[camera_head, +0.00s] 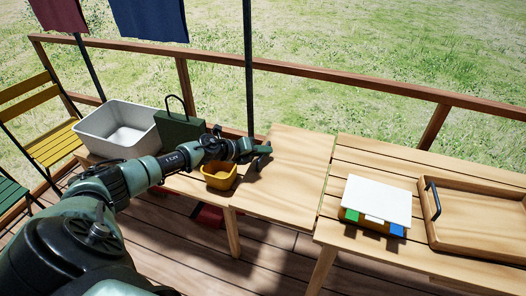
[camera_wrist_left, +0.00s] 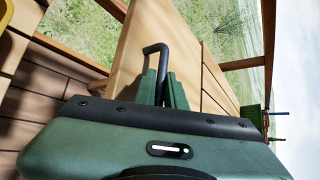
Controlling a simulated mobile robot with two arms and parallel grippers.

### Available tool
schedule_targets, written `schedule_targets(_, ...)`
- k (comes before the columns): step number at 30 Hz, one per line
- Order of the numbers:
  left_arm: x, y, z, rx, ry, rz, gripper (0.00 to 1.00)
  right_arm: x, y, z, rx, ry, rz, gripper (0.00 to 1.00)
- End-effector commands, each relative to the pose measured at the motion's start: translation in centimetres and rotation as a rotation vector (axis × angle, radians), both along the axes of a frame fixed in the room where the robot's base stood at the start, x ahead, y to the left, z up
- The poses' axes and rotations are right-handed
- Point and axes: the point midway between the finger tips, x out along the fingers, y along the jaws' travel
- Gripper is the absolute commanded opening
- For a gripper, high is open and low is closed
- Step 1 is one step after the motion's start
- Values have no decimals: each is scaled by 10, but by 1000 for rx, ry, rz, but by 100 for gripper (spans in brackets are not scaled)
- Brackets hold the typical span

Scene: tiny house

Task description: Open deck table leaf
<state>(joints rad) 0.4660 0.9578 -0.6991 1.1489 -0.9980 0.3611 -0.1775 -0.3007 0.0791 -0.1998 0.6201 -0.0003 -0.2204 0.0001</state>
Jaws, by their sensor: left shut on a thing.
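The deck table (camera_head: 370,180) is slatted wood. Its smooth, paler leaf (camera_head: 290,180) lies beside the slatted top's left edge and looks about level with it; a thin dark seam runs between them. My left arm reaches in from the left, and my left gripper (camera_head: 263,149) is at the leaf's left side, towards the back. In the left wrist view, the gripper's green fingers (camera_wrist_left: 165,88) are shut on a dark looped handle (camera_wrist_left: 156,48) in front of the leaf (camera_wrist_left: 125,60). The handle is hidden by the gripper in the head view. My right gripper is out of view.
A yellow bin (camera_head: 219,177), green box (camera_head: 180,128) and grey tub (camera_head: 112,130) stand left of the leaf, close to my arm. A white-topped box (camera_head: 376,198) and wooden tray (camera_head: 480,220) sit on the slatted top. A railing (camera_head: 350,86) runs behind.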

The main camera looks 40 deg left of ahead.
Motion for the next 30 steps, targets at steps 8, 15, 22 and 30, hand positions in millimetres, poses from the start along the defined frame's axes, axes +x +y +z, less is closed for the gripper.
schedule_targets(8,1,-5,2,-9,-2,-8,20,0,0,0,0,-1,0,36)
schedule_targets(15,1,-4,2,-5,-2,-6,20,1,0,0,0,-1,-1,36)
schedule_targets(22,-2,-1,3,-3,-2,-4,20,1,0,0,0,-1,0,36)
schedule_targets(30,-35,12,19,1,2,-6,20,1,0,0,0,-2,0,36)
